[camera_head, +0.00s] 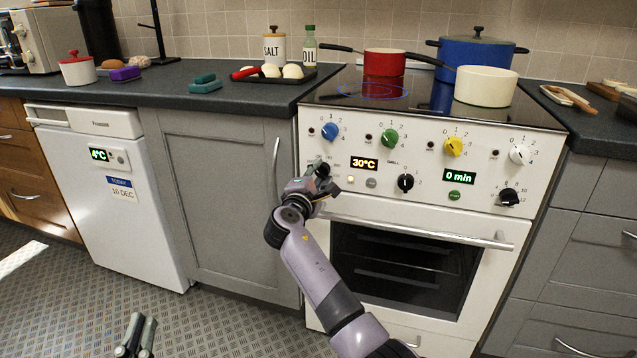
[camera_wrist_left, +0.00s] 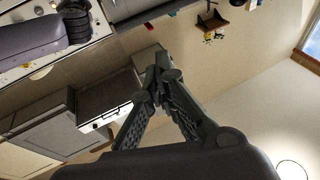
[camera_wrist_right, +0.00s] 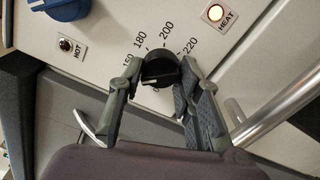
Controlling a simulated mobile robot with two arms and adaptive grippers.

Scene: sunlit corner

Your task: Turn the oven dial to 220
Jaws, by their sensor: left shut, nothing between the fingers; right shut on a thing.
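The black oven dial (camera_wrist_right: 160,68) is between the fingers of my right gripper (camera_wrist_right: 155,85) in the right wrist view, and the gripper is shut on it. The printed numbers 150, 180, 200 and 220 show around the dial. I cannot tell clearly which number its pointer faces. In the head view my right gripper (camera_head: 318,182) is at the left of the oven's front panel and hides the dial. The oven display (camera_head: 364,164) reads 30°C. My left gripper (camera_head: 138,345) is shut and empty, low over the floor; its closed fingers also show in the left wrist view (camera_wrist_left: 163,75).
The HEAT lamp (camera_wrist_right: 215,13) glows beside the dial. A blue knob (camera_head: 330,131) is above it and a black grill knob (camera_head: 405,183) to its right. The oven door handle (camera_head: 430,233) runs just below. Pots, including a red one (camera_head: 384,63), stand on the hob.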

